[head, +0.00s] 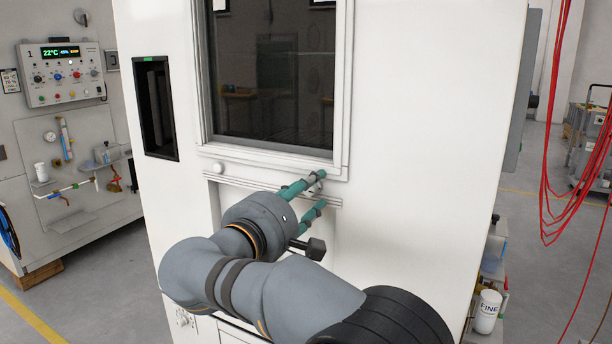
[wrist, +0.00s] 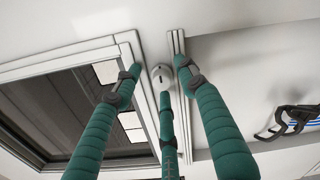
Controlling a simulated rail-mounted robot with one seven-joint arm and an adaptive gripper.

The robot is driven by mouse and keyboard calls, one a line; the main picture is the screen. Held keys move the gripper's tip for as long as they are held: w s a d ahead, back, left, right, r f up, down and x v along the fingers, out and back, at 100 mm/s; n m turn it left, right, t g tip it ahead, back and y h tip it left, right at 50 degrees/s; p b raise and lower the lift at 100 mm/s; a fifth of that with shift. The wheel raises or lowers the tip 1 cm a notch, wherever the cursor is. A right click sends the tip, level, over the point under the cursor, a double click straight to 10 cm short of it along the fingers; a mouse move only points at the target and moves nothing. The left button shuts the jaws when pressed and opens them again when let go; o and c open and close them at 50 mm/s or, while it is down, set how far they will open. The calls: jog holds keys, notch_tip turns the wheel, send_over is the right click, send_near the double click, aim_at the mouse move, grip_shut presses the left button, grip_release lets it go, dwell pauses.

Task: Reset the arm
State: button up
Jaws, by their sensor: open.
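My gripper (head: 318,188) has teal padded fingers. In the head view it is at the front of the white chamber (head: 430,90), just below the lower right corner of its dark window (head: 270,75). In the wrist view my gripper (wrist: 158,82) shows three teal fingers, open around a small round white lock or knob (wrist: 162,74) beside the window frame (wrist: 90,50). I cannot tell whether any finger touches the chamber. My grey arm reaches up from the lower right in the head view.
A control panel (head: 64,74) with a display hangs at the left, above a bench wall with small fittings. Red cables (head: 556,130) hang at the right. A white container (head: 487,311) stands low at the right. Open floor (head: 535,165) shows on that side.

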jog(key=n+p, duration=0.3)
jog(key=n, duration=0.1)
jog(key=s+a+n+p, duration=0.1)
jog(key=n+p, duration=0.2)
jog(key=p, duration=0.1)
jog(key=s+n+p, duration=0.1)
jog(key=n+p, duration=0.3)
jog(key=shift+s+a+n, duration=0.25)
jog(key=shift+a+n, duration=0.05)
jog(key=shift+a, duration=0.05)
jog(key=shift+s+r+p, duration=0.1)
jog(key=shift+r+p, duration=0.05)
jog(key=shift+p, duration=0.25)
